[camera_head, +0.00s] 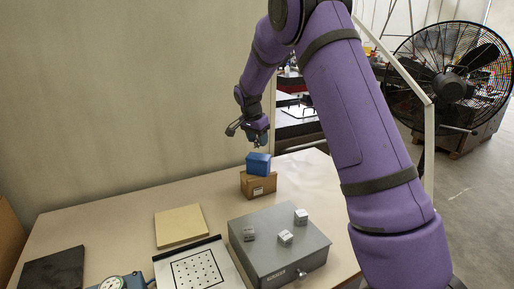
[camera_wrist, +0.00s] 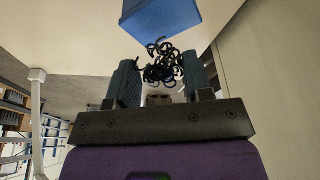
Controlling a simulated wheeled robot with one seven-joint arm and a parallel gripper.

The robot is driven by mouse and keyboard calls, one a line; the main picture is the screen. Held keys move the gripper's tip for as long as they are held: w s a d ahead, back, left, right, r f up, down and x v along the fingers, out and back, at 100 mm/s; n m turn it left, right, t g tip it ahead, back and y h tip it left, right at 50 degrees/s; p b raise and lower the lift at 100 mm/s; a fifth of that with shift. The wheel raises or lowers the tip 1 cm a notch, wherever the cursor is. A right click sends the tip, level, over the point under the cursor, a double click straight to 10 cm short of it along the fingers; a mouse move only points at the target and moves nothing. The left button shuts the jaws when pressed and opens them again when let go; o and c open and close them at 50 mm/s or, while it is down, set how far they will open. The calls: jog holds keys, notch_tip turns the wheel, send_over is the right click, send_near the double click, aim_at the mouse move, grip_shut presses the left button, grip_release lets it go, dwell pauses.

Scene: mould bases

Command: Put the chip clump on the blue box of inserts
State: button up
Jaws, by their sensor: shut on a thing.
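The chip clump (camera_wrist: 162,65) is a tangle of dark curly shavings between the two fingers in the wrist view. My gripper (camera_wrist: 164,78) is shut on it. In the head view my gripper (camera_head: 257,145) points down just above the blue box of inserts (camera_head: 258,164); the clump is too small to make out clearly there. The blue box sits on a brown cardboard box (camera_head: 258,186) near the table's far end. In the wrist view the blue box (camera_wrist: 160,20) lies beyond the fingertips, partly out of frame. Whether the clump touches it I cannot tell.
A grey metal case (camera_head: 285,262) with several small pale blocks stands in front. A tan board (camera_head: 180,226), a white plate with a dotted grid (camera_head: 197,268) and a dark slab (camera_head: 54,270) lie to the left. Bare table (camera_head: 115,222) shows between them; a wall runs behind.

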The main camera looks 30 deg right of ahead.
aim_at(257, 147)
jog(key=shift+w, duration=0.2)
jog(key=shift+f, duration=1.8)
jog(key=shift+f, duration=0.1)
jog(key=o, duration=0.9)
